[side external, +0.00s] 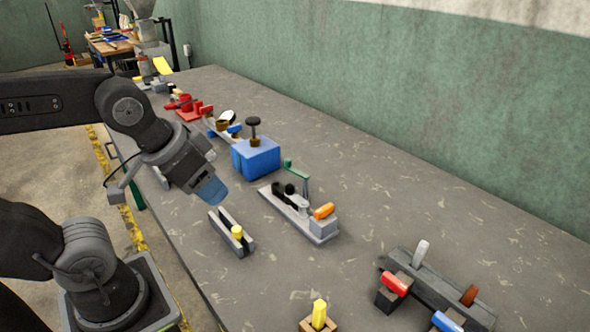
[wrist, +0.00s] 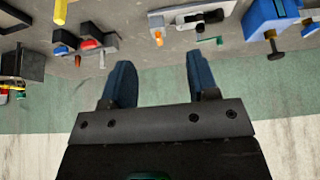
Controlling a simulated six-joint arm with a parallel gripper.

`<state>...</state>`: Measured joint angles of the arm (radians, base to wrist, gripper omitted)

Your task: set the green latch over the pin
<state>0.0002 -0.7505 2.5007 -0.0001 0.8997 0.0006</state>
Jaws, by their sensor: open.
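The green latch (side external: 291,166) is a thin green bar at the top of an upright post, raised above a grey plate fixture (side external: 275,203). In the wrist view a green piece (wrist: 210,40) shows near the fixture's edge. The fixture also carries black knobs (side external: 290,189) and an orange handle (side external: 324,210). I cannot tell which part is the pin. My gripper (side external: 212,192) is above the table, left of the fixture and apart from it. In the wrist view its two blue fingers (wrist: 161,78) are spread with nothing between them.
A blue box with a black knob (side external: 257,159) stands behind the fixture. A grey channel with a yellow peg (side external: 237,232) lies below my gripper. A yellow piece on a wooden base (side external: 319,315) and a dark rack with coloured handles (side external: 438,285) stand nearer.

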